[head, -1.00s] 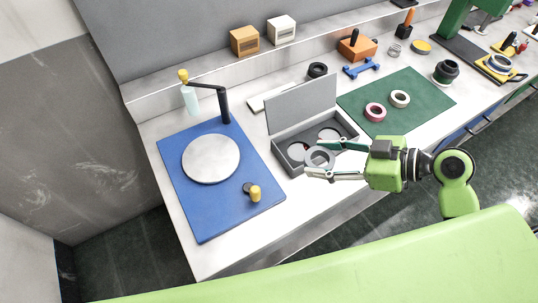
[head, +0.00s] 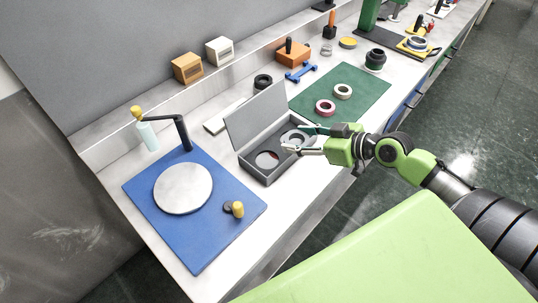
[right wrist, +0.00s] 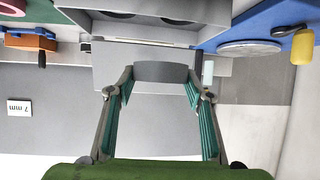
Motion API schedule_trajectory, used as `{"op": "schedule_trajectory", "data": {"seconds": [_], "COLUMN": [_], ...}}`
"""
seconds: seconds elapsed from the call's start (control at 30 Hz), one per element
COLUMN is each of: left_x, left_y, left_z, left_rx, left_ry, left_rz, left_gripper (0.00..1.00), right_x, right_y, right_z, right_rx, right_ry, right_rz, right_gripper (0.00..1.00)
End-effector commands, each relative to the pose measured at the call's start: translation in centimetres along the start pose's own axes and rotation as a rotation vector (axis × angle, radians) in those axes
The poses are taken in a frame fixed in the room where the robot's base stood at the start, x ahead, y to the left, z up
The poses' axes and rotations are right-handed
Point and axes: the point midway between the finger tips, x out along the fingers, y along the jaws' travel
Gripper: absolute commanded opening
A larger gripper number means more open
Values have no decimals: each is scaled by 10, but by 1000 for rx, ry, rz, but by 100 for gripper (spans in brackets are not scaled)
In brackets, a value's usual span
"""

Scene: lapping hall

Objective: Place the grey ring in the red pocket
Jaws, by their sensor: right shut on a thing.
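The grey ring (head: 293,136) is held between the fingertips of my right gripper (head: 301,142), over the right part of the open grey case (head: 262,178). It also shows edge-on between the fingers in the right wrist view (right wrist: 161,72). The case has round pockets; the left pocket (head: 267,160) is visible with some red at its edge. The ring and fingers mostly cover the right pocket, so its colour is unclear. I cannot tell whether the ring touches the case. My left gripper is not in view.
The case's raised lid (head: 256,117) stands behind the pockets. A blue mat (head: 215,242) with a round metal plate (head: 183,187) lies left. A green mat (head: 362,90) holds a red ring (head: 325,107) and a cream ring (head: 343,90). The bench front is clear.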

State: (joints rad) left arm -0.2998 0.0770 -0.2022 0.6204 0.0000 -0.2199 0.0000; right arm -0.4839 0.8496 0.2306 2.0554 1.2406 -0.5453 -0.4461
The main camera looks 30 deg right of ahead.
Motion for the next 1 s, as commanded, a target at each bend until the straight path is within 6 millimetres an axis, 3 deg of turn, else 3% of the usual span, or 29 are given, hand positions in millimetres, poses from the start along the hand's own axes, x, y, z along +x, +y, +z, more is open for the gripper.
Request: {"op": "schedule_trajectory", "data": {"seconds": [0.17, 0.4, 0.67, 0.8, 1.0], "left_x": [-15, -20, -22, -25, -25], "left_y": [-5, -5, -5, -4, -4], "left_z": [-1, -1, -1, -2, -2], "left_rx": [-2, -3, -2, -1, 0], "left_ry": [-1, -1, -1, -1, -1], "left_rz": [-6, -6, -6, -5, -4], "left_gripper": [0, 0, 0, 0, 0], "right_x": [37, 85, 107, 115, 119], "right_y": [-14, -27, -33, -32, -32], "right_z": [-9, 17, 30, 49, 57], "right_rx": [5, 4, 3, 4, 2], "right_ry": [8, 3, -1, -2, -3], "right_rz": [-2, -2, -2, -1, -2], "right_gripper": [22, 22, 22, 22, 22]}}
